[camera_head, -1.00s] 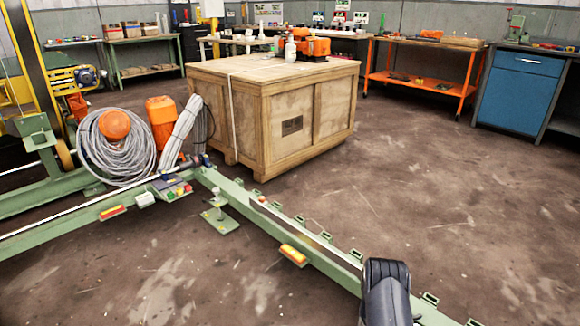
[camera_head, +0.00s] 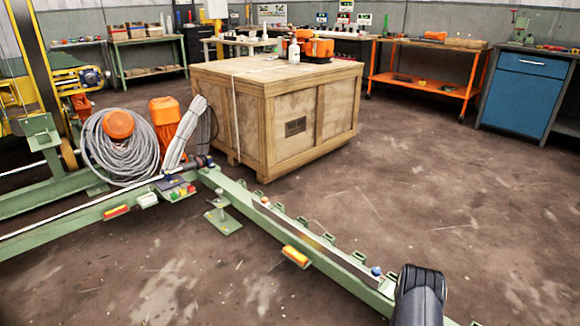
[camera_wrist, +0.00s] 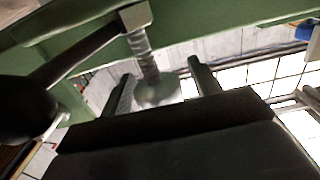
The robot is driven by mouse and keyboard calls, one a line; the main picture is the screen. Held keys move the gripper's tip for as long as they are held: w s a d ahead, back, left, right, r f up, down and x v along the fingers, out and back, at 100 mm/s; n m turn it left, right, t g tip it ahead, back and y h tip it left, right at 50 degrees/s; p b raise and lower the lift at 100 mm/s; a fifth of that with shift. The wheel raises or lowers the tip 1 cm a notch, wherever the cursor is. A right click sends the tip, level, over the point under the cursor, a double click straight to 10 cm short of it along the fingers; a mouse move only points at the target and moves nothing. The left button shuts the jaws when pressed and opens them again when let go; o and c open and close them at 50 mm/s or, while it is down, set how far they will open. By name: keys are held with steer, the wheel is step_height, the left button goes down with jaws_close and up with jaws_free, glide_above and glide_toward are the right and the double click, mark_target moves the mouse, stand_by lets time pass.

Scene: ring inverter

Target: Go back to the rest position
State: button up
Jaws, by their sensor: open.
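My gripper (camera_wrist: 160,84) shows in the wrist view with its two dark fingers apart. A threaded metal spindle with a round foot (camera_wrist: 156,92) appears between the fingers in that picture; nothing shows the fingers touching it. The spindle meets a green beam (camera_wrist: 215,22) across the top. In the head view, a black part of my arm (camera_head: 420,292) stands at the lower right, over the near end of the long green rail (camera_head: 325,252). My gripper itself is hidden from the head view.
A large wooden crate (camera_head: 292,122) stands in the middle behind the rail. A cable coil (camera_head: 118,152) and orange containers sit to the left. An orange trolley (camera_head: 425,80) and blue cabinet (camera_head: 522,92) line the back right. Brown floor (camera_head: 470,200) on the right is clear.

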steer(key=shift+w+a+n+t+y, duration=0.15)
steer(key=shift+n+t+y, duration=1.15)
steer(key=shift+y, duration=0.4)
steer(key=shift+w+a+n+t+y, duration=0.1)
steer(key=shift+a+n+t+y, duration=0.05)
steer(key=shift+n+t+y, duration=1.35)
steer(key=shift+a+n+t+y, duration=0.15)
steer(key=shift+n+y, duration=0.6)
steer(key=shift+y, duration=0.55)
steer(key=shift+a+n+t+y, duration=0.15)
steer(key=shift+n+y, duration=0.6)
steer(key=shift+y, duration=0.55)
steer(key=shift+w+a, duration=0.15)
